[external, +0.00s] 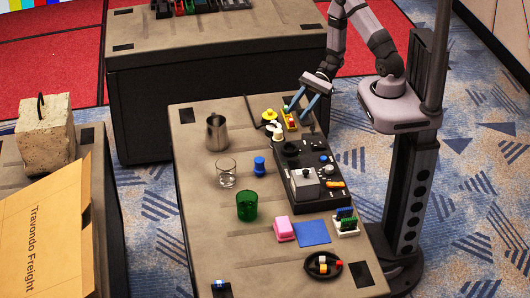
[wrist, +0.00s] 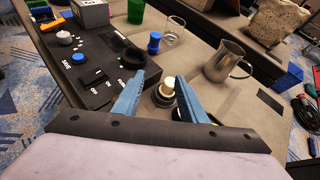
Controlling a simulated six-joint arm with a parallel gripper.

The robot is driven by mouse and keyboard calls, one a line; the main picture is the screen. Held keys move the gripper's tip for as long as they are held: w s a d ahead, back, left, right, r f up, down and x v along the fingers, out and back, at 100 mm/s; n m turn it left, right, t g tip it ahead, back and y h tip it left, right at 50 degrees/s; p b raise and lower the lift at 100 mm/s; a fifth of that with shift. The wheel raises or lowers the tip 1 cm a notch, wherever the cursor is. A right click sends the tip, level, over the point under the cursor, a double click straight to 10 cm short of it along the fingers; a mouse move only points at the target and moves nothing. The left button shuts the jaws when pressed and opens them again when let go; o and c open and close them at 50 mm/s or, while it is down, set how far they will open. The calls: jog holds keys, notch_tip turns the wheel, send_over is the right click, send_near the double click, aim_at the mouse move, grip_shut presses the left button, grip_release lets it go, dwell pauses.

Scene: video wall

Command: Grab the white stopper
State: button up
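The white stopper (wrist: 168,86) shows in the wrist view as a small cream-white knob on a dark round base, between my two blue fingers. My gripper (wrist: 163,80) is open, with a finger on either side of the stopper's outline. I see no contact, and the depth between them is hard to judge. In the external view my gripper (external: 296,114) hangs over the far right part of the table. A small white shape (external: 273,128) just left of it may be the stopper, but it is too small to tell.
A black control panel (external: 307,178) lies close by. A metal pitcher (external: 217,133), a clear glass (external: 226,174), a blue spool-shaped piece (external: 259,166) and a green cup (external: 247,207) stand on the table (external: 205,235). Yellow pieces (external: 269,115) lie near my gripper.

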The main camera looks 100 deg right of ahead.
aim_at(275, 121)
jog(key=d+f+m+t+h, duration=0.1)
jog(key=d, duration=0.1)
jog(key=d+f+m+t+h+b, duration=0.1)
jog(key=d+f+m, duration=0.1)
jog(key=d, duration=0.1)
jog(key=d+f+m+t+h, duration=0.1)
jog(key=d+m, duration=0.1)
jog(key=d, duration=0.1)
jog(key=shift+f+h, duration=0.2)
jog(key=shift+h, duration=0.1)
jog(key=shift+x, duration=1.35)
jog(key=shift+p+x, duration=0.8)
jog(key=shift+x, duration=1.55)
jog(key=shift+f, duration=0.1)
grip_shut()
